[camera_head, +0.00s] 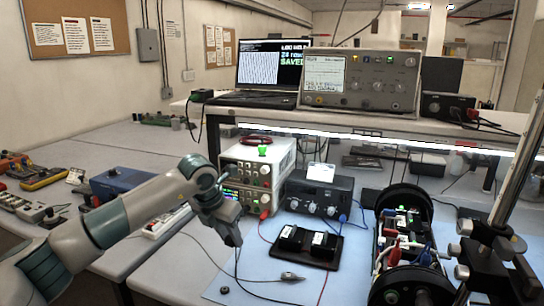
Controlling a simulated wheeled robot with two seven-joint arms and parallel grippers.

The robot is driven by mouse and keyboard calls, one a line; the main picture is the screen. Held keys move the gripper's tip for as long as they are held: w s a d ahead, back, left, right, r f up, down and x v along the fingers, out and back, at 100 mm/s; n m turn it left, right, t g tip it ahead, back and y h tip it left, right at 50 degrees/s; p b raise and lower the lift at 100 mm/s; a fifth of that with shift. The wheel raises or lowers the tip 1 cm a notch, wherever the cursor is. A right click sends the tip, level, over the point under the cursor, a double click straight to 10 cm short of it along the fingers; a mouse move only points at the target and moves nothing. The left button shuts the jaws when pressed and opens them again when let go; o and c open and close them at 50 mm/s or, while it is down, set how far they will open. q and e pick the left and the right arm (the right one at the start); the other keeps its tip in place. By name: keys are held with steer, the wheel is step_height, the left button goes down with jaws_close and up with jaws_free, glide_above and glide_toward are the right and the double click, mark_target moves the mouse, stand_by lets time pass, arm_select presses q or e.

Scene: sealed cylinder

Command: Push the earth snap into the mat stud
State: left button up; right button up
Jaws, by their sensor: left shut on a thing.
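My left gripper (234,240) points down above the front left of the light blue mat (345,285). It is shut, and a thin dark lead (237,263) hangs from its fingertips and curves right over the mat. The earth snap itself is too small and too hidden at the fingertips to make out, but the lead suggests it is there. A small dark round piece (224,290), which looks like the mat stud, sits at the mat's front left corner, below the fingertips and slightly left. A clear gap shows between them. My right gripper is not in view.
A small grey tool (290,277) lies on the mat right of the lead. Behind are a black tray (332,256) with two dark blocks, a power supply (255,175) and a black control box (318,195). The open cylinder frame (399,245) and a metal stand (490,250) occupy the right.

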arm_select(q)
steer(key=s+f+m+g, duration=0.1)
steer(key=s+m, duration=0.1)
steer(key=m, duration=0.1)
steer(key=s+a+m+g+h, duration=0.1)
steer(key=s+m, duration=0.1)
steer(key=s+f+m+h, duration=0.1)
steer(key=s+m, duration=0.2)
steer(key=shift+a+f+m+g, duration=0.3)
steer(key=shift+a+f+g, duration=0.05)
steer(key=shift+g, duration=0.05)
steer(key=s+m+g, duration=0.1)
steer(key=s+m, duration=0.1)
steer(key=s+a+f+m+g, duration=0.1)
steer(key=s+m, duration=0.1)
steer(key=s+a+f+m, duration=0.1)
steer(key=s+m, duration=0.1)
steer(key=m, duration=0.1)
steer(key=shift+s+g, duration=0.3)
steer(key=shift+g, duration=0.1)
steer(key=s+a+f+m+g+y, duration=0.1)
steer(key=s+a+m+y, duration=0.1)
steer(key=s+m, duration=0.5)
steer(key=s+a+f+m+g+y, duration=0.1)
steer(key=s+a+m+g+y, duration=0.1)
steer(key=s+m, duration=0.5)
steer(key=shift+s+a, duration=0.55)
steer(key=shift+s, duration=0.55)
steer(key=shift+d, duration=0.1)
